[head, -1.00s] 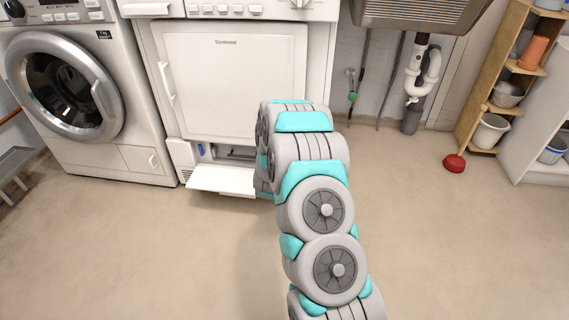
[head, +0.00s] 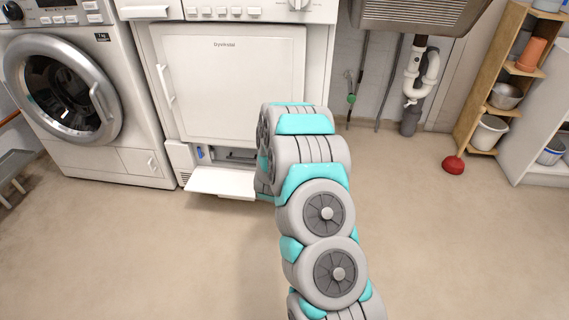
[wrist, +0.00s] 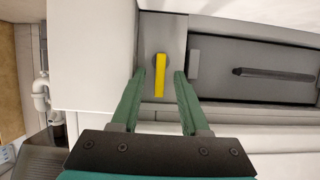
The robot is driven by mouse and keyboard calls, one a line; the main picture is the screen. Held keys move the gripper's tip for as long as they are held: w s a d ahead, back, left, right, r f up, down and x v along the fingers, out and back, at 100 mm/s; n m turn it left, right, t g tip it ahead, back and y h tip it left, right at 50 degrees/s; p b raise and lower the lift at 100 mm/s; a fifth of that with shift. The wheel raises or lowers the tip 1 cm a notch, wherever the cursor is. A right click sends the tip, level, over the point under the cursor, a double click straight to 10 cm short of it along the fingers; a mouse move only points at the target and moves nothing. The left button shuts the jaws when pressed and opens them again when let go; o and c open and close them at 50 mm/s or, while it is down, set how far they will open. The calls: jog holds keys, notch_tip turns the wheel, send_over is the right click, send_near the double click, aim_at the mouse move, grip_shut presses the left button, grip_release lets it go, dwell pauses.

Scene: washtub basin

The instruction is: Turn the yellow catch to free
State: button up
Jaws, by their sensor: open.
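The yellow catch (wrist: 160,75) shows in the wrist view as an upright yellow bar on a dark round pivot, set on a grey plate. My gripper (wrist: 158,78) is open, with its green fingers on either side of the catch's lower part. A gap shows between each finger and the catch; I cannot tell how deep the fingers reach. In the head view my arm hides the catch and the gripper.
A dark panel with a black handle (wrist: 275,75) lies right of the catch, beside a small grey block (wrist: 194,65). The dryer (head: 228,85) has its lower flap (head: 222,182) folded down.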

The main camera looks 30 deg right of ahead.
jog(key=shift+s, duration=0.1)
jog(key=v, duration=0.7)
jog(key=shift+s+a+r+p, duration=0.15)
jog(key=shift+s+a+p, duration=0.1)
jog(key=shift+p, duration=0.2)
